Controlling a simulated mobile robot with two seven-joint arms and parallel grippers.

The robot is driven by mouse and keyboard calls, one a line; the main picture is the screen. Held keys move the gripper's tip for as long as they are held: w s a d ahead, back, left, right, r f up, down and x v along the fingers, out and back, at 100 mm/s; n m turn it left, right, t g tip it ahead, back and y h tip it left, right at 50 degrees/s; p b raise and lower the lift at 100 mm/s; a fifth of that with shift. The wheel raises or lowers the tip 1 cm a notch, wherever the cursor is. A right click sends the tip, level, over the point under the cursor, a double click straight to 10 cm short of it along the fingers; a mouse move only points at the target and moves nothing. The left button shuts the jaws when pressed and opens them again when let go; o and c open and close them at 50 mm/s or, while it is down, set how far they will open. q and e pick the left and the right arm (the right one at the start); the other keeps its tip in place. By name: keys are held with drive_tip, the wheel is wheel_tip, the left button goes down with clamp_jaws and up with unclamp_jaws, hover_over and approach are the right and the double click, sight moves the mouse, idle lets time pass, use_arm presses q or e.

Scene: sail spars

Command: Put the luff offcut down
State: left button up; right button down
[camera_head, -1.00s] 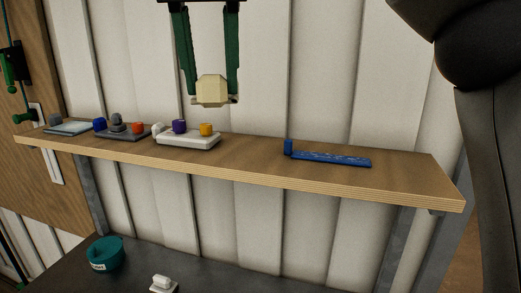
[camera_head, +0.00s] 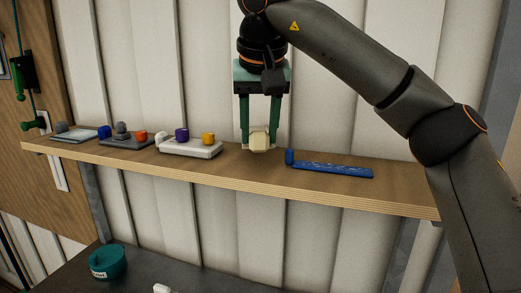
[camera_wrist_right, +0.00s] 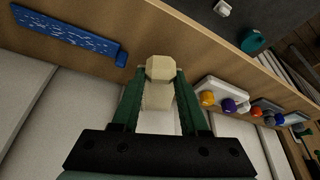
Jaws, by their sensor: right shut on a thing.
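The luff offcut, a cream faceted block (camera_head: 259,140), is between the green fingers of my right gripper (camera_head: 260,138). It also shows in the right wrist view (camera_wrist_right: 159,80), with the green fingers on both sides of it. My right gripper is shut on it, pointing down at the wooden shelf (camera_head: 235,177). The block hangs at the shelf, between the white tray and the blue bar; I cannot tell whether it touches the shelf top. My left gripper is in neither view.
A blue bar with an upright end (camera_head: 332,169) lies right of the block. A white tray (camera_head: 190,149) with purple and yellow pieces stands left, with grey trays (camera_head: 126,142) beyond it. A teal bowl (camera_head: 107,262) sits on a dark surface below.

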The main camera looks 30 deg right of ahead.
sight(260, 148)
drive_tip(key=shift+w+d+f, duration=0.1)
drive_tip(key=shift+d+f, duration=0.05)
drive_tip(key=shift+f, duration=0.2)
drive_tip(key=shift+f+b, duration=0.5)
drive_tip(key=shift+f, duration=0.95)
drive_tip(key=shift+f, duration=0.15)
drive_tip(key=shift+c, duration=2.1)
unclamp_jaws()
